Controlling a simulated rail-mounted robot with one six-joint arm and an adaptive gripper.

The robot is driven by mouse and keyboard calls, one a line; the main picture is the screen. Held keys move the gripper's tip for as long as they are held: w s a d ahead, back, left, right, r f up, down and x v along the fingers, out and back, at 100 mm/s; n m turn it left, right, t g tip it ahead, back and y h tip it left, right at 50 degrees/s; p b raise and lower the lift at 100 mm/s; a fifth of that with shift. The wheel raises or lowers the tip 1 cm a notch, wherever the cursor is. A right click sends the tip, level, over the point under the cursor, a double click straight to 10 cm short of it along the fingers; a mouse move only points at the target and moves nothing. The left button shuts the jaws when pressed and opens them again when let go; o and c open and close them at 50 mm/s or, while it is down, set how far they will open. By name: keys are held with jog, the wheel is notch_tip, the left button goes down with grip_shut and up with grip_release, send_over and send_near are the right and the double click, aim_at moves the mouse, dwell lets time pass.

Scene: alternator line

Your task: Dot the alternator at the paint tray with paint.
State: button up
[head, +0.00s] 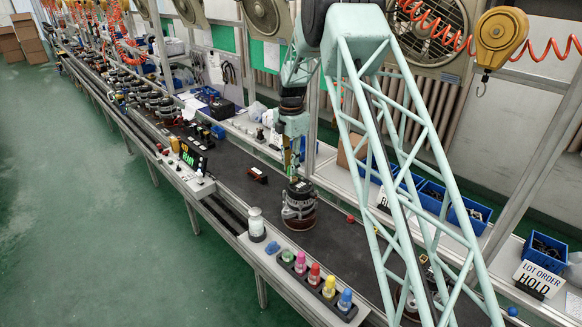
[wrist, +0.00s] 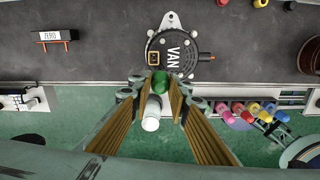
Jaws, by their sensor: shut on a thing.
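The alternator (head: 299,207) stands on the dark bench top, below my gripper (head: 294,160). In the wrist view the alternator (wrist: 180,52) shows its round top with "VAN" lettering and a small orange-edged square. My gripper (wrist: 160,90) is shut on a paint marker with a white part (wrist: 152,114) and a green part (wrist: 158,82). In the wrist view the green part overlaps the alternator's near edge, close to the orange-edged square. I cannot tell whether they touch. The paint tray (head: 322,290) holds several coloured bottles at the bench's front edge.
A small dark block (head: 257,174), marked "ZERO" in the wrist view (wrist: 54,36), lies left of the alternator. A lit "READY" display (head: 190,156) is farther left. A red ball (head: 350,218) lies to the right. Blue bins (head: 468,212) line the back.

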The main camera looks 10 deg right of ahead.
jog(key=shift+f+b, duration=0.35)
jog(key=shift+f, duration=0.25)
dwell(2.2)
jog(key=shift+r, duration=0.15)
jog(key=shift+r+p, duration=0.95)
jog(key=shift+r, duration=1.45)
